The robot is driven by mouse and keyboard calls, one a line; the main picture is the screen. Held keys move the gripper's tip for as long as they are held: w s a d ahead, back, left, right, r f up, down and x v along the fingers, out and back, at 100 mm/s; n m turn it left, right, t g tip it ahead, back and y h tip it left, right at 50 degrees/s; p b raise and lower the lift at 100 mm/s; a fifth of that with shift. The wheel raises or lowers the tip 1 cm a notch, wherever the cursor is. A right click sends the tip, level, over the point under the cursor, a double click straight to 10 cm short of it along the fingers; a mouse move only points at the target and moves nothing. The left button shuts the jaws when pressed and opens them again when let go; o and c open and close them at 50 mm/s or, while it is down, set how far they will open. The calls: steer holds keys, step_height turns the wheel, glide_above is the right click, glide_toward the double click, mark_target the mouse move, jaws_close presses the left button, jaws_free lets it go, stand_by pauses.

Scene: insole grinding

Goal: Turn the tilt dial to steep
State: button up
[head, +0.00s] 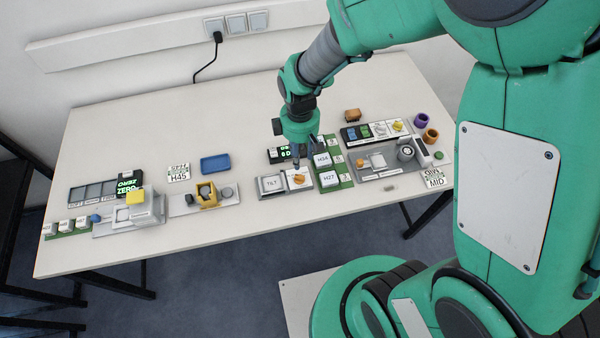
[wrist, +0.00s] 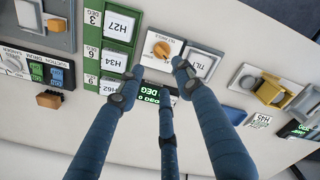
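The tilt dial is an orange knob (head: 298,179) on a white plate beside a grey button marked TILT (head: 271,184). In the wrist view the orange dial (wrist: 162,49) has its scale around it, with the marks too small to read. The TILT button (wrist: 201,64) is beside it. A display with green letters (wrist: 147,98) seems to read 0 DEG. My gripper (head: 297,160) is above the dial, pointing down. In the wrist view my gripper (wrist: 158,86) has its three dark blue fingers spread and empty, with the dial visible beyond the fingertips, apart from them.
A green rack (wrist: 108,42) with tiles H27 and H34 stands right beside the dial. A yellow fixture (head: 207,195) and a blue tray (head: 215,163) are to the left. A grinding station (head: 383,157) and purple cup (head: 421,119) are to the right.

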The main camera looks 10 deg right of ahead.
mark_target(299, 177)
step_height(299, 177, down, 11)
steer(key=shift+r+b, duration=0.1)
steer(key=shift+b, duration=1.1)
jaws_close()
